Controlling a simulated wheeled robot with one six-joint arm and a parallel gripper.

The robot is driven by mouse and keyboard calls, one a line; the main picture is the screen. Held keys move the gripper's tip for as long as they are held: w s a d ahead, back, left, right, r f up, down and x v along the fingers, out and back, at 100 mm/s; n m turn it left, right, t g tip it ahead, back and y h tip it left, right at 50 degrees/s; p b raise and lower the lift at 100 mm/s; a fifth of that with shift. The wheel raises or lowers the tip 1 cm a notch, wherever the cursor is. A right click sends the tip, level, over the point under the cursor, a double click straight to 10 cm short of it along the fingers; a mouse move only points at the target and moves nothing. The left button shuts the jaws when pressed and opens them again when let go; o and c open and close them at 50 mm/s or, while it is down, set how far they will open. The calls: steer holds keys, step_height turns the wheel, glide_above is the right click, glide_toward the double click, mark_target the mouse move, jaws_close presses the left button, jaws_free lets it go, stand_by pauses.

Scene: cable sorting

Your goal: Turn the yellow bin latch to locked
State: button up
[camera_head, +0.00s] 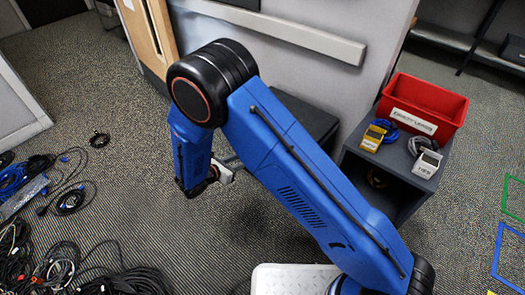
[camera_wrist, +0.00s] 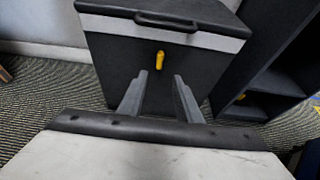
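The yellow latch (camera_wrist: 160,60) is a small handle on the front of a dark bin (camera_wrist: 120,72) in the wrist view. It stands upright, slightly tilted, below a light grey band and the bin's black lid handle. My gripper (camera_wrist: 160,78) is open and empty, its two grey fingers apart just below the latch in the picture. I cannot tell the exact distance, but no contact shows. In the head view the dark bin (camera_head: 308,118) is partly hidden behind my blue arm, and the latch does not show. My gripper (camera_head: 222,172) is mostly hidden there too.
A dark shelf unit (camera_head: 399,205) stands right of the bin, with a red bin (camera_head: 425,100), a yellow device (camera_head: 373,138) and a white device (camera_head: 427,164) on top. Coiled cables (camera_head: 65,265) lie on the floor at left. A wall stands behind the bin.

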steer(key=x, duration=1.4)
steer(key=shift+w+d+f, duration=0.2)
steer(key=shift+w+f, duration=0.05)
jaws_close()
